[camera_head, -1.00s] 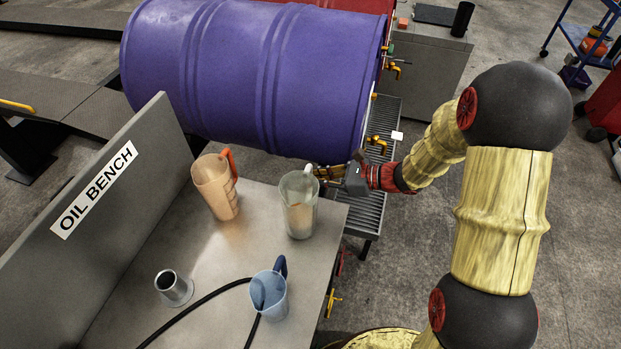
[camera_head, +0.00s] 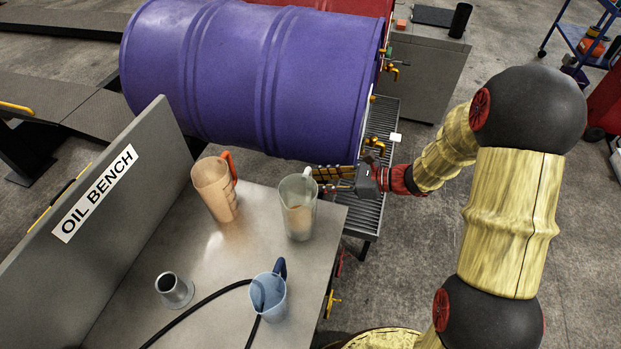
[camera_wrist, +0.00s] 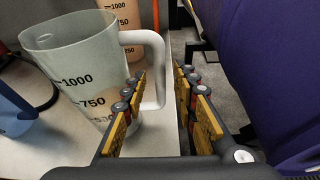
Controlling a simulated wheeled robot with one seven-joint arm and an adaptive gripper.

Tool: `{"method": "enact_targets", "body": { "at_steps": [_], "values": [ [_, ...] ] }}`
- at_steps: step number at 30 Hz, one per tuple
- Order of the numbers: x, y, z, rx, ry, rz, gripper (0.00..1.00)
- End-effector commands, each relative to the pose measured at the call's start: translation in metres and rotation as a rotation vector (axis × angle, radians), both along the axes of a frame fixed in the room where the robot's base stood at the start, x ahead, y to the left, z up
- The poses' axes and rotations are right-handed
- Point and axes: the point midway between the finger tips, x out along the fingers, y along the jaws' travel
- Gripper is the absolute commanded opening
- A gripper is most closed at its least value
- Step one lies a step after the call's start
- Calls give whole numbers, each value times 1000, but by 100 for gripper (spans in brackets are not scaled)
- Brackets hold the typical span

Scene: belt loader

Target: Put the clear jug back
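The clear jug (camera_head: 299,212) stands upright on the oil bench near its right edge. In the wrist view the clear jug (camera_wrist: 85,75) shows dark volume marks and a white handle (camera_wrist: 157,75) on its right side. My gripper (camera_head: 318,178) is at the jug's handle side, over the bench edge. In the wrist view my gripper (camera_wrist: 164,88) is open, with a clear gap between its yellow-padded fingers. The handle's outer part shows ahead of the gap, close to the left finger. I cannot tell whether they touch.
An orange jug (camera_head: 214,192) stands left of the clear jug, and a blue jug (camera_head: 269,298) stands nearer. A metal cup (camera_head: 174,290) and a black hose (camera_head: 205,300) are on the bench (camera_head: 225,262). A purple drum (camera_head: 245,80) lies on its side just behind.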

Motion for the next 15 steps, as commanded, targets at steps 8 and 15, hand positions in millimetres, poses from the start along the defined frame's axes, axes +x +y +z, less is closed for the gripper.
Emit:
{"method": "enact_targets", "body": {
  "at_steps": [8, 15],
  "values": [
    [-17, -53, 23, -1, -1, -4, 29],
    [-26, -77, 31, 0, -1, -1, 29]
  ]
}}
